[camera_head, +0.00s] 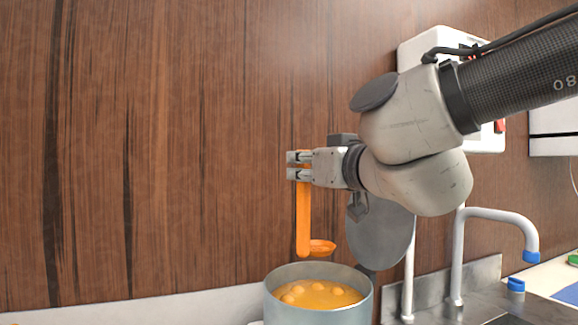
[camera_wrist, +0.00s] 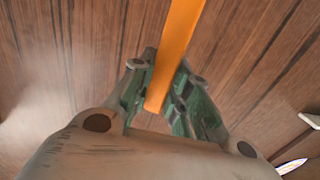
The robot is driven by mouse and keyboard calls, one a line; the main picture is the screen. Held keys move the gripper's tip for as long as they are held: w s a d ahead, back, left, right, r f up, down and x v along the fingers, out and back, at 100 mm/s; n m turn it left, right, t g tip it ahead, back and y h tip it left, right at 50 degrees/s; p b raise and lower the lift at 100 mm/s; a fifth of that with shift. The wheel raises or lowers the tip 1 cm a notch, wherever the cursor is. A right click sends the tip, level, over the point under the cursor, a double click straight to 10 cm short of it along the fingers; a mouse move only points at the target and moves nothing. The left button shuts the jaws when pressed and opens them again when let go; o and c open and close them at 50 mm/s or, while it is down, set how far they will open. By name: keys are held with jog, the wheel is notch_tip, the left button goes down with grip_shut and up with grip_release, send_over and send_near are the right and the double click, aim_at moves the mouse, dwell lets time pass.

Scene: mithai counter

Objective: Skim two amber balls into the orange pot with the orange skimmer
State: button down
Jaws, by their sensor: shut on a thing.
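My gripper (camera_head: 299,166) is shut on the handle of the orange skimmer (camera_head: 304,215). The skimmer hangs upright, with its small bowl pointing right, above a grey metal pot (camera_head: 269,302). The bowl is apart from the pot, a little above its rim. I cannot tell whether anything lies in the bowl. The pot holds orange liquid with several amber balls (camera_head: 338,291) at its surface. In the wrist view the skimmer's handle (camera_wrist: 178,45) runs up from between the fingers. No orange pot shows clearly in either view.
A grey round plate-like part (camera_head: 385,235) stands behind the pot. A grey tap (camera_head: 490,214) with a blue tip rises over a metal sink area at the right. A white box (camera_head: 430,48) is on the brown wood wall. The air left of the skimmer is free.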

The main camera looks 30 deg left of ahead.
aim_at(306, 197)
jog(key=shift+w+a+f, duration=0.1)
jog(key=shift+a+f, duration=0.05)
jog(key=shift+f, duration=0.1)
notch_tip(306, 197, down, 15)
jog(key=shift+f, duration=0.15)
dwell(0.4)
dwell(1.0)
jog(key=shift+r, duration=5.05)
jog(key=shift+r, duration=2)
